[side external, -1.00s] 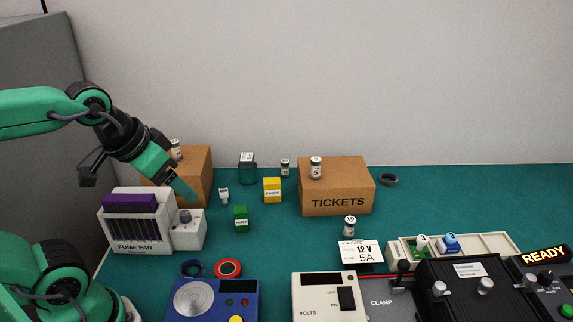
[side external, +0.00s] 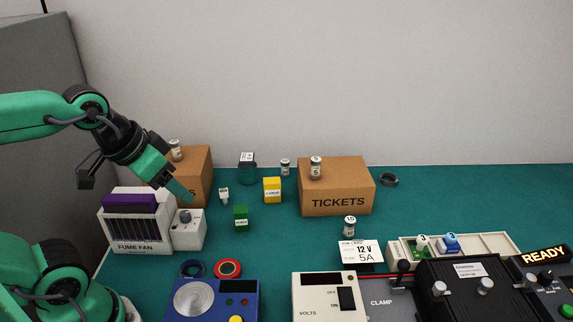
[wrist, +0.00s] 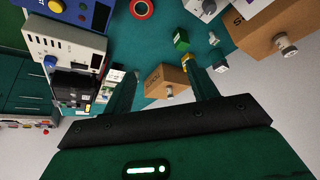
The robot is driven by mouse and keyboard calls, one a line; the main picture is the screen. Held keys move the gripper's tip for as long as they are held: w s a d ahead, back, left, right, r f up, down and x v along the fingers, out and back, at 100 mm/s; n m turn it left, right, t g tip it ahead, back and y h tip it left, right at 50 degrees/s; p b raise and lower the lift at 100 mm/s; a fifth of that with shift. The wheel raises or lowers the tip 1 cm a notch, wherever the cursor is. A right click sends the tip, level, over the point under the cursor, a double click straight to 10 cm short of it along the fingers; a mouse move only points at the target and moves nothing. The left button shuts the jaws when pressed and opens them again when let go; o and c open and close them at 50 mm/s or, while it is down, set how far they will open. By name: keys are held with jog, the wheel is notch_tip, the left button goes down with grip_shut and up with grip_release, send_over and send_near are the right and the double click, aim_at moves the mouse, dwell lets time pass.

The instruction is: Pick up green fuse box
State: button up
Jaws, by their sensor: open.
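The green fuse box (side external: 241,218) is a small green block with a pale label, standing on the teal mat right of the fume fan unit. It also shows in the wrist view (wrist: 181,40), beyond my fingers and between their lines. My gripper (side external: 189,197) is in the air above the fume fan's right part, left of and higher than the green fuse box. Its two fingers stand apart in the wrist view (wrist: 160,90), with nothing held between them.
A yellow box (side external: 272,190) stands behind and right of the green one. A small white-capped vial (side external: 224,195) stands behind it. The fume fan (side external: 140,231), a cardboard box (side external: 196,163) and the tickets box (side external: 336,185) flank it. Red tape (side external: 228,268) lies in front.

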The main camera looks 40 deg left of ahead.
jog(key=shift+w, duration=0.15)
jog(key=m+g, duration=0.5)
jog(key=m, duration=0.2)
send_over(240, 210)
notch_tip(240, 210, down, 16)
jog(key=shift+r, duration=0.1)
jog(key=shift+f+m+g, duration=0.3)
jog(key=shift+f, duration=0.1)
jog(key=shift+f, duration=1.3)
